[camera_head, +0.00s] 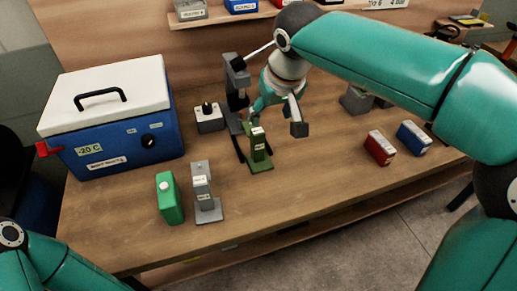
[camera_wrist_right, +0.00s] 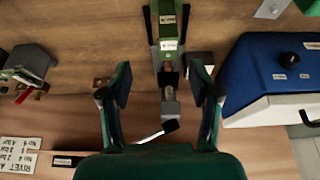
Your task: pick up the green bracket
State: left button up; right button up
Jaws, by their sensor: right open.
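The green bracket (camera_head: 259,150) stands upright on the workbench, with a flat base and a pale label on its upright. My right gripper (camera_head: 276,123) is open and empty, above and just beyond the bracket in the head view. In the right wrist view the green bracket (camera_wrist_right: 168,32) lies past the fingertips, near the top centre, and the open right gripper (camera_wrist_right: 158,95) is apart from it. My left arm shows only at the lower left of the head view; its gripper is out of frame.
A grey bracket (camera_head: 203,188) and a green container (camera_head: 169,199) stand at the front left. A blue cooler (camera_head: 120,145) fills the left. A dark grey stand (camera_head: 236,85) rises close behind the green bracket. A red box (camera_head: 379,148) and blue box (camera_head: 413,138) stand right. The front middle is clear.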

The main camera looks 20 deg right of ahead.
aim_at(260, 133)
jog(key=x, duration=0.6)
jog(key=a+x, duration=0.1)
jog(key=x, duration=0.2)
jog(key=shift+w+f, duration=0.25)
jog(key=shift+w, duration=0.05)
jog(key=shift+a+p+x, duration=0.2)
jog(key=shift+p+x, duration=0.2)
jog(key=shift+x, duration=2.15)
grip_shut()
